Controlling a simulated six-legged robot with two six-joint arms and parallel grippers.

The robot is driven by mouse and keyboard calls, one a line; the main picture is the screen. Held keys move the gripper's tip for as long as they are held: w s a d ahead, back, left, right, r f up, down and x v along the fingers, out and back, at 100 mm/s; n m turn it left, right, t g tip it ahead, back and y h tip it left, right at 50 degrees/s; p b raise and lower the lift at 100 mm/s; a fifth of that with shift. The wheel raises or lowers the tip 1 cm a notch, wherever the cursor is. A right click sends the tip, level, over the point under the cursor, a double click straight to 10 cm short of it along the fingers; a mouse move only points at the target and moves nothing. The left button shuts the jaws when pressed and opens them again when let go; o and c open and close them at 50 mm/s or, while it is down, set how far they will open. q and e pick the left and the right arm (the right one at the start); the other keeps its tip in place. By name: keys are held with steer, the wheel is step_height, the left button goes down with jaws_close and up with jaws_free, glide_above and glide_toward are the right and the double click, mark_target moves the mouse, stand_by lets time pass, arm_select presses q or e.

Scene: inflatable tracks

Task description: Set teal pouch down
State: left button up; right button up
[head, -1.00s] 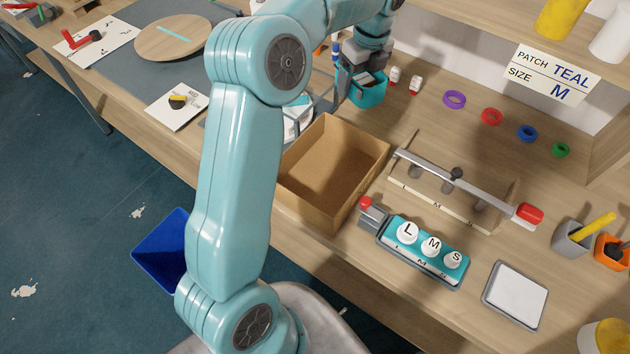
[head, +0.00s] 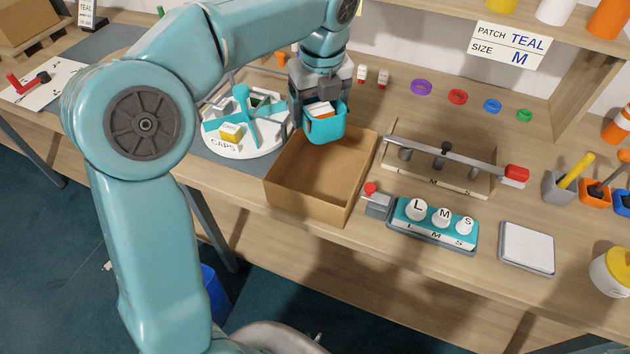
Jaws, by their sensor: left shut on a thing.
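The teal pouch (head: 326,127) is a small open-topped container with white and orange items showing inside. My left gripper (head: 322,100) is shut on it and holds it in the air, upright, by the back left corner of the open cardboard box (head: 353,190). The box looks empty. The gripper's fingertips are partly hidden by the pouch. My right gripper is not in view.
A white round tray (head: 245,148) with teal dividers and a yellow block stands left of the box. A teal L-M-S stamp holder (head: 433,238), a lever press (head: 450,160) and a white pad (head: 527,247) lie to the right. A card (head: 510,45) reads PATCH TEAL, SIZE M.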

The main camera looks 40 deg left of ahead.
arm_select(q)
steer(key=b, duration=0.2)
glide_above(318, 184)
step_height(318, 184, down, 16)
steer(key=shift+d+r, duration=0.1)
steer(key=shift+r, duration=0.1)
step_height(318, 184, down, 4)
steer(key=shift+f, duration=0.2)
steer(key=shift+d+r, duration=0.1)
steer(key=shift+s, duration=0.1)
steer(key=o, duration=1)
steer(key=shift+f, duration=0.25)
steer(key=shift+r, duration=0.35)
steer(key=r, duration=0.7)
steer(key=d+r+p, duration=0.1)
steer(key=r, duration=0.3)
steer(key=shift+s+r, duration=0.35)
